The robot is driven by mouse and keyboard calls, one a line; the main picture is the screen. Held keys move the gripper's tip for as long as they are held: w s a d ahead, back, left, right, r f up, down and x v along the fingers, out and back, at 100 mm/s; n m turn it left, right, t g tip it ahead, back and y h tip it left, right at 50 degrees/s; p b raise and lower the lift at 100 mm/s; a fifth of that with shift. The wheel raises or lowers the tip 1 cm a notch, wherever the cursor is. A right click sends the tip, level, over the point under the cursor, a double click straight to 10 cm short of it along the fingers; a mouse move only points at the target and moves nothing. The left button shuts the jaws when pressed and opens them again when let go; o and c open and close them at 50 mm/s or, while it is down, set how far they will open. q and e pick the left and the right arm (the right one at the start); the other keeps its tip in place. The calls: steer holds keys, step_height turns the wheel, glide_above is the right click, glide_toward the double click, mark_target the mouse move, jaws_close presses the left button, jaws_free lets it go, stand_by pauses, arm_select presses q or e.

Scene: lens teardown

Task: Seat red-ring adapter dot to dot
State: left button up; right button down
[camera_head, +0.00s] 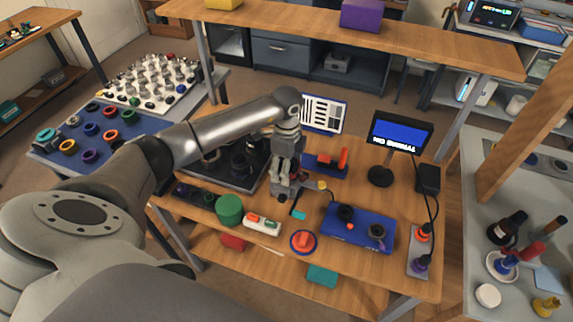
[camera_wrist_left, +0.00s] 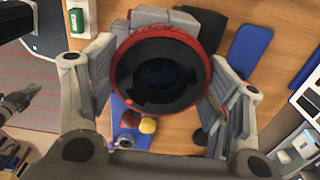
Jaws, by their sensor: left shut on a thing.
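The red-ring adapter (camera_wrist_left: 205,47) fills the middle of the left wrist view. It is a round dark piece with a red outer ring and a small orange-red dot at its lower left edge. My left gripper (camera_wrist_left: 158,80) is shut on it, one finger on each side. In the head view my left gripper (camera_head: 286,188) points down over the middle of the bench, and the adapter there is mostly hidden and too small to make out clearly. Which part it mates with, and that part's dot, I cannot tell. My right gripper is not in view.
A blue fixture (camera_head: 340,235) with dark round parts lies to the right of the gripper. A blue stand with a red clamp (camera_head: 343,158) is behind it. A green cylinder (camera_head: 229,209), a white switch box (camera_head: 262,225) and a red button (camera_head: 303,241) sit toward the front. A monitor (camera_head: 401,133) stands back right.

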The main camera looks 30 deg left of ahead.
arm_select(q)
steer(key=shift+f, duration=0.35)
stand_by(0.5)
steer(key=shift+f, duration=0.15)
stand_by(0.8)
steer(key=shift+b, duration=0.3)
